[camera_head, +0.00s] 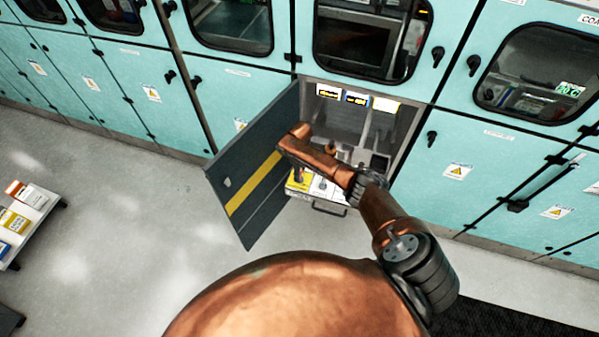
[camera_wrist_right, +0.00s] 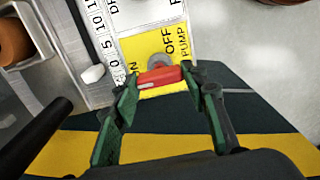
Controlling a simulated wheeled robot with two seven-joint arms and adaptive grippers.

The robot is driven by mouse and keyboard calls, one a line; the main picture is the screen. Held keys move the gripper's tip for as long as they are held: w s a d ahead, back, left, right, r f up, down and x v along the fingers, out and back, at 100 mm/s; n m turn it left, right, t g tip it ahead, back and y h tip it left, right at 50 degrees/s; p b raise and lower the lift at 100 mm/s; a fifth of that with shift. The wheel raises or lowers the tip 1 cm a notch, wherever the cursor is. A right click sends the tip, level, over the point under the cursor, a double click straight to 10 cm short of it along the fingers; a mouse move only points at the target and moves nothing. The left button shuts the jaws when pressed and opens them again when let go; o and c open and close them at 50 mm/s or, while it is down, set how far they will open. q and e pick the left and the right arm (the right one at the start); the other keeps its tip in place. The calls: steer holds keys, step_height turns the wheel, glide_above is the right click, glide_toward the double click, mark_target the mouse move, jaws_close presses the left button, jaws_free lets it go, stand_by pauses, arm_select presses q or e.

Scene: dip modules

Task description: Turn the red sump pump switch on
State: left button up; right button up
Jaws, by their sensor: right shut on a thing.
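The red sump pump switch (camera_wrist_right: 159,77) sits on a yellow plate (camera_wrist_right: 190,45) with the words ON, OFF and PUMP in the right wrist view. Its red handle lies crosswise below the lettering, and a grey round hub shows just above it. My right gripper (camera_wrist_right: 160,82) has its green fingers on both sides of the red handle and is shut on it. In the head view the right gripper (camera_head: 298,178) reaches into the open cabinet over the yellow plate (camera_head: 299,181); the red switch is hidden there. My left gripper is not in view.
A grey cabinet door with a yellow stripe (camera_head: 257,184) stands open to the left of my arm. Teal cabinets (camera_head: 491,178) line the back. A white scale (camera_wrist_right: 108,40) and a black rod (camera_wrist_right: 35,135) show near the gripper.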

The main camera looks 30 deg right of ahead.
steer(key=shift+s, duration=0.1)
steer(key=o, duration=1.2)
steer(key=shift+c, duration=0.2)
steer(key=shift+r, duration=0.25)
step_height(320, 180, up, 12)
steer(key=shift+f, duration=0.25)
